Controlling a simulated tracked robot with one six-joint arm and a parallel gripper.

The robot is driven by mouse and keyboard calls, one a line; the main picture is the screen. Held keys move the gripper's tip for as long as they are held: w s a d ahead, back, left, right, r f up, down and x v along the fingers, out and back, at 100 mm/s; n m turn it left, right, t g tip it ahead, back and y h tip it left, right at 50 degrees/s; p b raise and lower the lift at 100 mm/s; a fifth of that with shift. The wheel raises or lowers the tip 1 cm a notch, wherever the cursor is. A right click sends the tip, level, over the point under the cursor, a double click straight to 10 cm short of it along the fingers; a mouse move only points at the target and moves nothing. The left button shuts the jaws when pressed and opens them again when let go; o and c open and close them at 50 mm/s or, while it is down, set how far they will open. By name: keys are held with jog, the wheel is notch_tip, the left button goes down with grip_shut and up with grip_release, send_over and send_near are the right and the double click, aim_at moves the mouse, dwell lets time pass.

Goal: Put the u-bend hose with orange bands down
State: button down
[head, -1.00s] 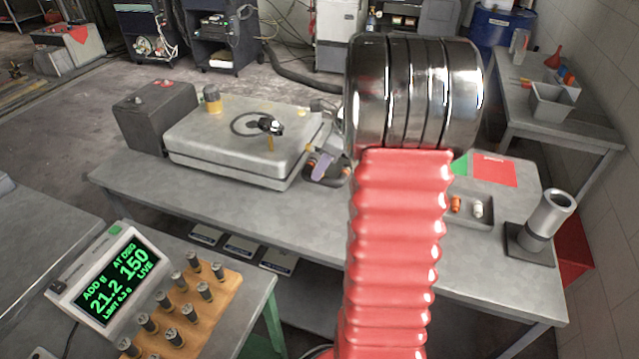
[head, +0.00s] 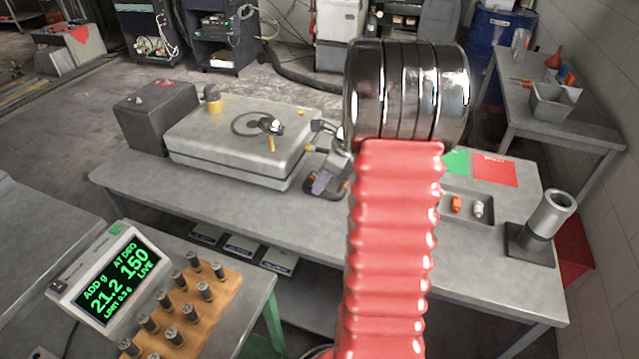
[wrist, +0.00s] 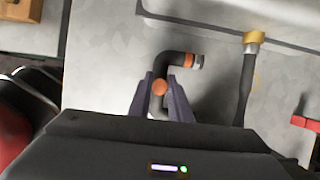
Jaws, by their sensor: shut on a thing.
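The u-bend hose with orange bands (wrist: 176,58) is black and bent, with an orange band near its far end in the wrist view. An orange round part of it lies between the fingers. My gripper (wrist: 160,92) is shut on it. In the head view my gripper (head: 320,183) is small, low by the right front corner of the grey case, over the bench (head: 235,215). My red arm hides part of the bench. I cannot tell whether the hose touches the bench top.
The grey case (head: 240,145) stands just left of my gripper. A dark hose with a yellow fitting (wrist: 252,40) lies close by. A tray (head: 484,222) with small parts and a metal cup (head: 548,215) stand to the right. Bare bench lies in front.

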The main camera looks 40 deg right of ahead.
jog(key=c, duration=1.6)
grip_release()
jog(key=shift+f, duration=0.1)
jog(key=shift+c, duration=0.2)
jog(key=v, duration=1.2)
jog(key=shift+w, duration=0.1)
